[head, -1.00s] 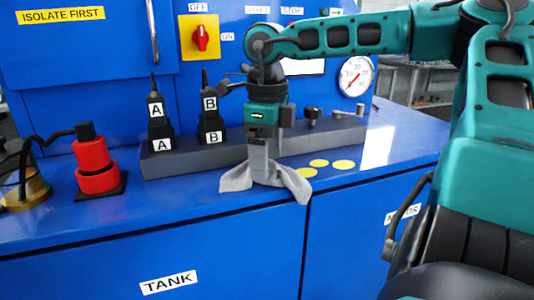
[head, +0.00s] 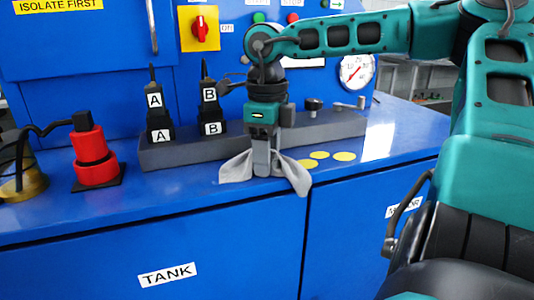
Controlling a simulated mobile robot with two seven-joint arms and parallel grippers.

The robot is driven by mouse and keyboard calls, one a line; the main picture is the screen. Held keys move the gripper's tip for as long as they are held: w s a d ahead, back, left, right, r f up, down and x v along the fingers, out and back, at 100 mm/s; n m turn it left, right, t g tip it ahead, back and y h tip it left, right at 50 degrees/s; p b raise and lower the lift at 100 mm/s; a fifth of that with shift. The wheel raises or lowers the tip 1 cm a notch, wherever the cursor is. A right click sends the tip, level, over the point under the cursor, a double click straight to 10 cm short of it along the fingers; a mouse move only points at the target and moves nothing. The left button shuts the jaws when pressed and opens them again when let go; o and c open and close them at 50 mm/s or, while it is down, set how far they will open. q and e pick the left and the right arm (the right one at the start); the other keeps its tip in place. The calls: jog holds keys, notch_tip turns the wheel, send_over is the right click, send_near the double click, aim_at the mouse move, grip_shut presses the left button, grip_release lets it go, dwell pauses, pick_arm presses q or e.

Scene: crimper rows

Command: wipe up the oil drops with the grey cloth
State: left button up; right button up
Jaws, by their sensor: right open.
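The grey cloth (head: 296,176) lies bunched on the blue bench top near its front edge, with a flap to each side of my right gripper (head: 262,172). My right gripper points down at the middle of the cloth, with its fingers open. I cannot tell whether the fingertips touch the cloth. Three yellow oil drops (head: 344,156) lie just right of and behind the cloth, on the bench top. The nearest one is close beside the cloth's right flap. My left gripper is out of view.
A grey rail (head: 190,152) behind the cloth holds two black plugs marked A (head: 158,118) and B (head: 211,110). A red-and-black fitting (head: 95,160) and a brass piece (head: 27,184) stand at left. A gauge (head: 357,71) is on the panel.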

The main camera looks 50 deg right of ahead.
grip_shut()
dwell(0.6)
